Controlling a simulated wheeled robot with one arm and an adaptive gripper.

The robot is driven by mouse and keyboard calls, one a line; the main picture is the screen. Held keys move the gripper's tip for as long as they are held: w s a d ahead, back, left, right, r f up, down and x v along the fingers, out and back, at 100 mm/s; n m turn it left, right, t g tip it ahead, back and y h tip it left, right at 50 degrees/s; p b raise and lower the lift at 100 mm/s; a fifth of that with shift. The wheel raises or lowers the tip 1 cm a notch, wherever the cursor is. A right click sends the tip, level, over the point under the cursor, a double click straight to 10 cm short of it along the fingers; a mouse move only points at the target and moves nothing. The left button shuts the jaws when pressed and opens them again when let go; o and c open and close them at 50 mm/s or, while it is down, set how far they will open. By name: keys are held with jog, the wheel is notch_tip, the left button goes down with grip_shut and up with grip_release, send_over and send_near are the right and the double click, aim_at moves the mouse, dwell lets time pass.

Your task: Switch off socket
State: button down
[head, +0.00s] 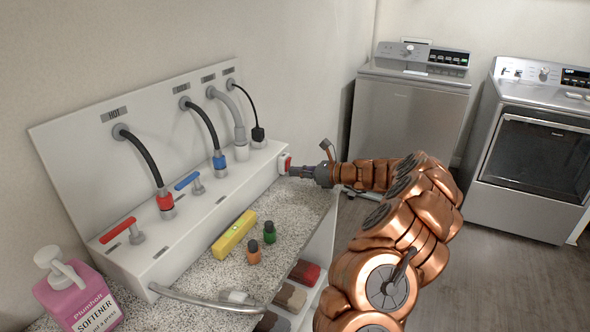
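A small red and white switch (284,163) sits on the right end face of the white utility box (215,205). My gripper (293,170) is right at this switch, pointing left, with its fingertips touching it or very close to it. The fingers look close together, but they are too small to tell whether they are open or shut. A black plug (258,134) with a black cord stands on top of the box near its right end. The fingertips partly hide the switch, and its on or off position cannot be read.
Red (118,230) and blue (187,181) valve handles and hoses are on the box. A yellow level (234,235), small bottles (269,232) and a pink softener bottle (78,295) stand on the speckled counter. A washer (408,115) and dryer (530,165) stand behind, with open floor in front.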

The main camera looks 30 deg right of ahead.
jog(key=f+v, duration=0.1)
jog(key=v, duration=1.2)
jog(key=shift+s+d+f+h, duration=0.2)
jog(key=shift+d+f+h, duration=0.05)
jog(key=shift+d+h, duration=0.1)
